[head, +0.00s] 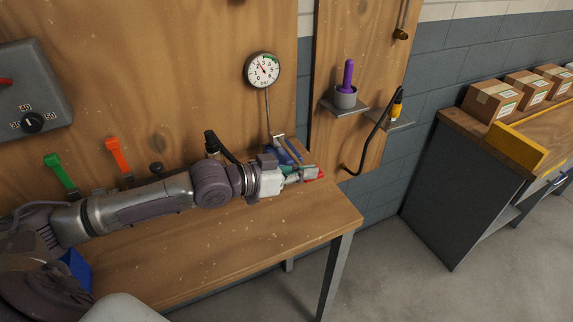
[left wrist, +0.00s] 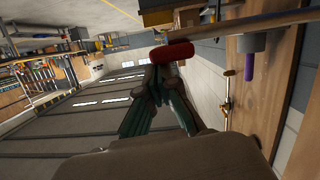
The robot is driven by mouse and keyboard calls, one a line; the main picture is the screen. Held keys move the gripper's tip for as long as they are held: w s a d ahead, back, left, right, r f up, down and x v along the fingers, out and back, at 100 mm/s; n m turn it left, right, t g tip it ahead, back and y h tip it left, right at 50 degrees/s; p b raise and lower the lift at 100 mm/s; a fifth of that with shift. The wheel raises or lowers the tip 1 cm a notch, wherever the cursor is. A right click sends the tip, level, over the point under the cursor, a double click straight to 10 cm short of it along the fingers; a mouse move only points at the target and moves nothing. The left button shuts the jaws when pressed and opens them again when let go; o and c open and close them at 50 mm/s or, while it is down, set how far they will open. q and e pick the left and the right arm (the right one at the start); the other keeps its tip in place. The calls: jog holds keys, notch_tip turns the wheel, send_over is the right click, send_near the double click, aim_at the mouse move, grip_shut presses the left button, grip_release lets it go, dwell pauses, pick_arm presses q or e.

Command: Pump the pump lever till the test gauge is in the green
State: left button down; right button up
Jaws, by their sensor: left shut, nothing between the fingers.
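The round white test gauge (head: 262,70) hangs on the wooden wall panel. Its red needle appears to point up and left, and a green band shows at the upper right of the dial. A blue pump (head: 284,153) with metal parts stands at the right end of the bench, partly hidden behind my left gripper (head: 305,173). That gripper is shut and empty. A red grip (head: 320,174), apparently the pump lever's end, is at its fingertips. In the left wrist view the red grip (left wrist: 172,52) lies across the tips of the shut fingers (left wrist: 163,82); contact is unclear. My right gripper is out of view.
The wooden bench (head: 230,240) is clear in front of my left arm. Green (head: 60,172) and orange (head: 118,155) handles stand behind the arm. A purple-handled tool (head: 348,75) sits in a grey wall holder. A hose with a yellow fitting (head: 396,108) hangs right of it.

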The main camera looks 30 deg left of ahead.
pick_arm(q)
notch_tip(320, 180, up, 4)
jog(key=p, duration=0.4)
jog(key=shift+w+r, duration=0.1)
jog(key=v, duration=1)
dwell(0.4)
dwell(0.6)
